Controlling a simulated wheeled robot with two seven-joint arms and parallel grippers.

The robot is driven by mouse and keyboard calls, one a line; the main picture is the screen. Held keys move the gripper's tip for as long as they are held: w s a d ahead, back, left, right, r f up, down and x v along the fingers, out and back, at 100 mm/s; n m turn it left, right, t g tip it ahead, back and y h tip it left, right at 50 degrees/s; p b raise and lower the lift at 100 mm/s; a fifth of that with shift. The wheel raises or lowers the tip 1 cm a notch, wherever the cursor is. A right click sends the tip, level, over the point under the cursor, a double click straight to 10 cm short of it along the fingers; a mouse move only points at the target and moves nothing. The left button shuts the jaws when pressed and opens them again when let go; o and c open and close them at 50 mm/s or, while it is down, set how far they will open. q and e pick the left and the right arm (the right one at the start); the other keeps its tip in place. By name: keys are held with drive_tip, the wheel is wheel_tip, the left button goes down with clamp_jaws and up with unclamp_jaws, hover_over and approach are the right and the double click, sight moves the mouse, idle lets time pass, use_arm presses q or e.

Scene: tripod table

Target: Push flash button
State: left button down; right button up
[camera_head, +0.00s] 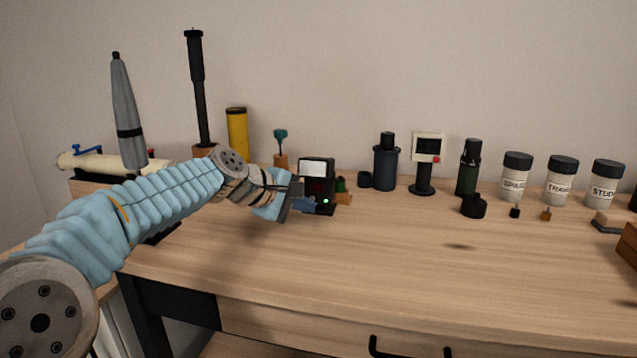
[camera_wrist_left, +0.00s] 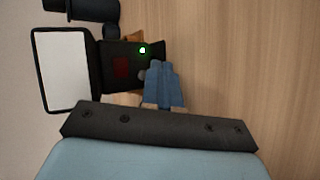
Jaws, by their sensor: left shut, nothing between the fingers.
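The flash (camera_head: 317,182) is a small black unit with a white lamp face, standing on the table. In the left wrist view the flash (camera_wrist_left: 108,65) shows its white panel, a dark red display, a lit green light (camera_wrist_left: 142,50) and a round grey button (camera_wrist_left: 143,75) beside the fingertips. My left gripper (camera_head: 305,204) is shut and empty, its blue fingers (camera_wrist_left: 163,82) right at the front of the flash. I cannot tell whether they touch the button. My right gripper is not in view.
The wooden table (camera_head: 400,270) is clear in front. Behind stand a yellow cylinder (camera_head: 237,135), a dark blue bottle (camera_head: 385,165), a small screen on a stand (camera_head: 428,150), a green bottle (camera_head: 468,168) and several labelled jars (camera_head: 515,178).

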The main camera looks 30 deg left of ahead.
use_arm(q)
drive_tip(key=s, duration=0.2)
drive_tip(key=s+d+b, duration=0.1)
drive_tip(key=s, duration=0.1)
drive_tip(key=shift+s+b, duration=0.3)
drive_tip(key=shift+s+d, duration=0.2)
drive_tip(key=shift+s, duration=0.3)
